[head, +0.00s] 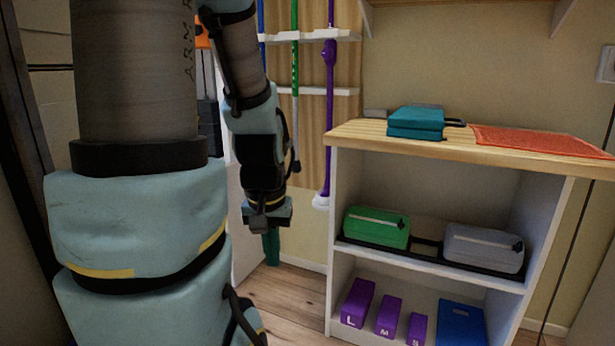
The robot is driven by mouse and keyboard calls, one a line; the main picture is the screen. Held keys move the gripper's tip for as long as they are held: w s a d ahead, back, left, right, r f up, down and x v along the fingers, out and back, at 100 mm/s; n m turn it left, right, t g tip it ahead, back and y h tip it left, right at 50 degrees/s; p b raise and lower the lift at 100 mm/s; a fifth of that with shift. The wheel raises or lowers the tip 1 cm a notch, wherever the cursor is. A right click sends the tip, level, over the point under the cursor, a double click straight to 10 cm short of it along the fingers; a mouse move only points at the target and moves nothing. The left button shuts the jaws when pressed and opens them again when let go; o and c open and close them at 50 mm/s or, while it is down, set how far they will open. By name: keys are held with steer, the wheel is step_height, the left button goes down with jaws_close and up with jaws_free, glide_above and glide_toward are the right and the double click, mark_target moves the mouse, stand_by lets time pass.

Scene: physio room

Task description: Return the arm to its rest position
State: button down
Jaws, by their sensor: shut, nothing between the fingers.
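My arm fills the left of the head view and bends down at its far end. My gripper (267,226) hangs at the end of it, pointing down, left of the shelf unit. It is shut and seems to hold nothing. The fingertips are small and dark in this view. A dark green object (272,248) shows just below the gripper; I cannot tell how far behind it stands.
A white shelf unit (333,240) with a wooden top stands right of my gripper. A teal case (415,122) and an orange mat (540,141) lie on top. Green (376,228) and grey (483,248) cases and purple blocks (357,302) fill the shelves. Poles (329,120) hang behind.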

step_height(320, 180, up, 33)
steer(key=p, duration=3.2)
steer(key=shift+r, duration=0.15)
